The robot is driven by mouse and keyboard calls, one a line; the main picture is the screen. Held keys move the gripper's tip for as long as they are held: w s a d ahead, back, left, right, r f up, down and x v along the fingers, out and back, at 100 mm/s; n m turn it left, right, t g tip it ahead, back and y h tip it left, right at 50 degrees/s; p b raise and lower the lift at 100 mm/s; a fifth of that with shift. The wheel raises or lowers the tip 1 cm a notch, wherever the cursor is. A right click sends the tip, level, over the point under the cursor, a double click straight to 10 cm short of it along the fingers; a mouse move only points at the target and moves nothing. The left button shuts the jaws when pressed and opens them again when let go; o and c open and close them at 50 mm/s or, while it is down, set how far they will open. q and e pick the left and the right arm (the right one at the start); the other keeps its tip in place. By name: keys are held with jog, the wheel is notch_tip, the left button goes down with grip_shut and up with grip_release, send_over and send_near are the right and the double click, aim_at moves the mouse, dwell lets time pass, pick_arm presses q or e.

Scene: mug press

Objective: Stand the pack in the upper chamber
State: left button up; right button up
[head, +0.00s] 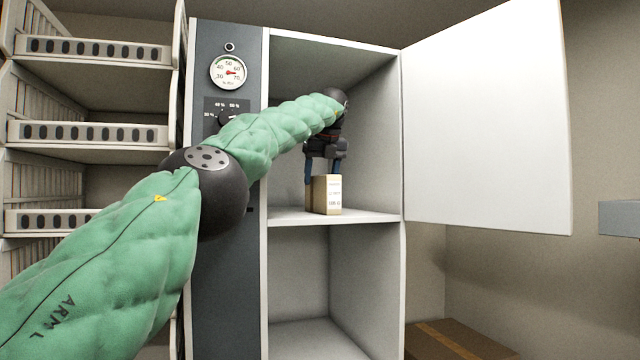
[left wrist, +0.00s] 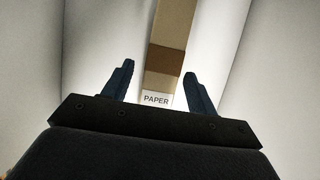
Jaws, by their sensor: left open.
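The pack (head: 327,194) is a small tan carton with a white printed label. It stands upright on the shelf (head: 290,217) that floors the upper chamber (head: 374,130) of the cabinet. My left gripper (head: 322,180) reaches into this chamber from above, its fingers open at the pack's upper part. In the left wrist view the pack (left wrist: 170,45) shows between and beyond the parted fingers of my left gripper (left wrist: 158,88), with a label reading PAPER. I see a gap between each finger and the pack there. My right gripper is not in view.
The white door (head: 487,120) stands wide open to the right. The lower chamber (head: 300,285) is empty where it shows. A grey panel with a dial (head: 229,71) and a knob is left of the chambers. Shelving (head: 90,133) stands further left, and a brown box (head: 455,342) lies low at right.

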pick_arm(q)
jog(key=v, duration=0.4)
jog(key=shift+d+p, duration=0.1)
jog(key=shift+p, duration=0.3)
jog(key=shift+s+r, duration=0.2)
jog(key=shift+r, duration=0.25)
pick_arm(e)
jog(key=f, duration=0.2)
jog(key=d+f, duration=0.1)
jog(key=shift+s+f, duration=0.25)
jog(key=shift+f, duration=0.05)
pick_arm(q)
jog(key=shift+f, duration=0.1)
